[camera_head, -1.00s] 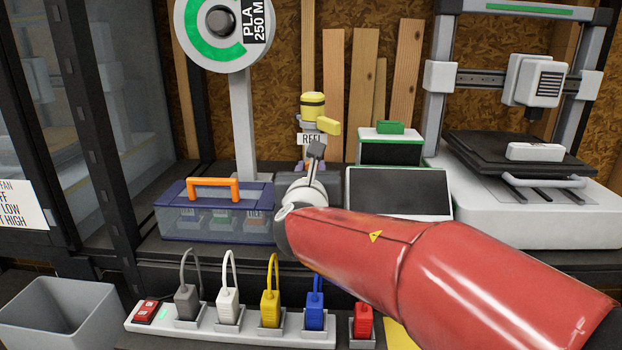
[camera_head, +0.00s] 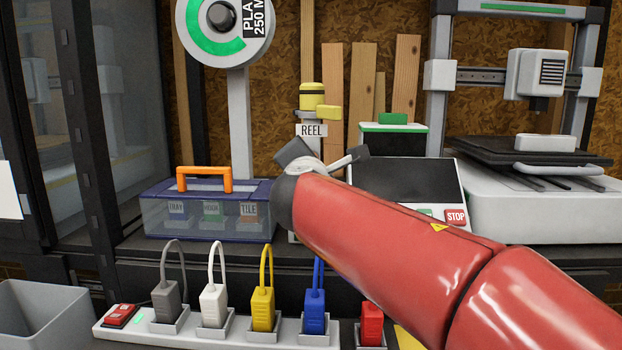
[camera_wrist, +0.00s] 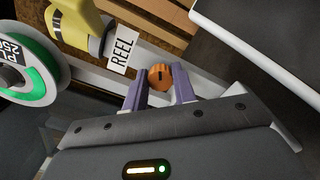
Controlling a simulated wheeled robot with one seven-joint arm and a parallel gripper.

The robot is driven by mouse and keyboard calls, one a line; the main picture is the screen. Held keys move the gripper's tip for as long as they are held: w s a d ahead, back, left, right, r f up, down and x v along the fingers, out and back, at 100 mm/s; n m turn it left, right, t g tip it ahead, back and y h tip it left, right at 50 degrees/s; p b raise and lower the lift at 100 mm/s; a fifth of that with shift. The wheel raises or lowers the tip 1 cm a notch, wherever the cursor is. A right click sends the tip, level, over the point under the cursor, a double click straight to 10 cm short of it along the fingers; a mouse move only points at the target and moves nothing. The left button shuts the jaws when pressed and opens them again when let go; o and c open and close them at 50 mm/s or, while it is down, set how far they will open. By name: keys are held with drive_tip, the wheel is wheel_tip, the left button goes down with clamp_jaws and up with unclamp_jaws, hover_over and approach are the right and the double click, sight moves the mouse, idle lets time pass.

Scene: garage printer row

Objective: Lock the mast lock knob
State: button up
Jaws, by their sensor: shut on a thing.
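The mast lock knob is a small orange round knob with a dark line on its face (camera_wrist: 160,77). It sits on the pale mast below the REEL label, in the wrist view. My gripper (camera_wrist: 159,84) has its two purple fingers on either side of the knob and is shut on it. In the head view the knob and fingertips are hidden behind my wrist and red arm. The mast's REEL label (camera_head: 312,130) and yellow top (camera_head: 313,95) show above my wrist there.
A blue clear-sided box (camera_head: 205,212) with an orange handle stands left of my wrist. A black-topped unit with a STOP button (camera_head: 456,216) and a printer (camera_head: 540,205) stand to the right. A power strip (camera_head: 190,331) with several plugs lies in front, beside a grey bin (camera_head: 45,320).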

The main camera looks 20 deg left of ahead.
drive_tip(key=shift+f+m+b, duration=0.1)
drive_tip(key=shift+m+b, duration=0.3)
drive_tip(key=shift+m, duration=2.4)
drive_tip(key=o, duration=1)
drive_tip(key=v, duration=0.7)
drive_tip(key=shift+s, duration=0.4)
